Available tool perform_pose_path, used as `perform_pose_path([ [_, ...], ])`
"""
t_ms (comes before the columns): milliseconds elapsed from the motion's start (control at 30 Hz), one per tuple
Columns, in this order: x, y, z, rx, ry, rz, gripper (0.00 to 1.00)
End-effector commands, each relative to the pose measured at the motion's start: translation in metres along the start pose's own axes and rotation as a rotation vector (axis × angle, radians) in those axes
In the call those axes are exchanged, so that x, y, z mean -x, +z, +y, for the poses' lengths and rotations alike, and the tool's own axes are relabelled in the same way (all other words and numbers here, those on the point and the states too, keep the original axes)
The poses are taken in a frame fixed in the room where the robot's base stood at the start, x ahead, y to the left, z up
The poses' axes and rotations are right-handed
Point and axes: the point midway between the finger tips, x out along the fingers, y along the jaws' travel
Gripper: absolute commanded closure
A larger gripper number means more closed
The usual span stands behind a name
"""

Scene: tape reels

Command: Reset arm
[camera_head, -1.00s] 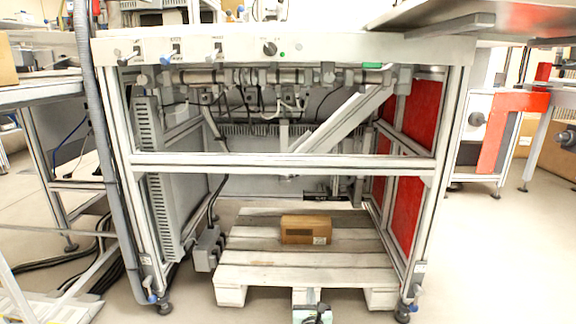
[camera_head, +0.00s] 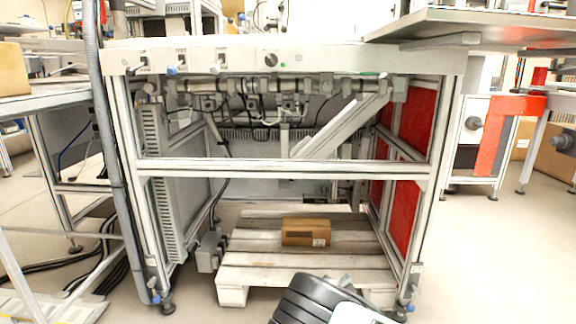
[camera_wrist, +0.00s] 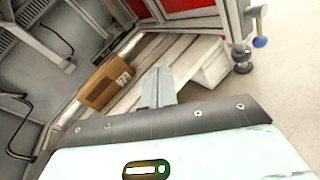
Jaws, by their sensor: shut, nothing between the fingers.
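My gripper (camera_wrist: 160,74) shows in the wrist view, with its grey fingers together and nothing between them. Beyond the fingers, to the upper left, a brown cardboard box (camera_wrist: 104,84) lies on a pale wooden pallet (camera_wrist: 205,52). The fingers look apart from the box and the pallet. In the head view my black and white arm link rises at the bottom edge, in front of the pallet (camera_head: 262,274), and the gripper itself cannot be made out there. The box (camera_head: 306,232) sits in the middle of the pallet.
A metal workbench frame (camera_head: 290,168) stands over the pallet, with a crossbar and side posts. A blue-handled foot (camera_wrist: 260,42) stands at the upper right in the wrist view. A metal tabletop (camera_head: 480,28) juts in at the upper right. Floor (camera_head: 480,265) at the right is clear.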

Motion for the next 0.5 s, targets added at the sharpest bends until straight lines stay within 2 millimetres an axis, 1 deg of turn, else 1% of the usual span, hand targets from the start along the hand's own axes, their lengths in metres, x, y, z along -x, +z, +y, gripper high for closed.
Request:
perform_pose_path([
  [33,0.002,0.020,-0.004,-0.060,-0.075,0.012,1.00],
  [133,0.015,0.052,-0.022,-0.192,-0.250,0.050,1.00],
  [233,0.038,0.079,-0.037,-0.323,-0.424,0.101,1.00],
  [367,0.078,0.112,-0.049,-0.482,-0.629,0.176,1.00],
  [467,0.115,0.136,-0.053,-0.594,-0.771,0.243,1.00],
  [500,0.131,0.147,-0.053,-0.636,-0.823,0.270,1.00],
])
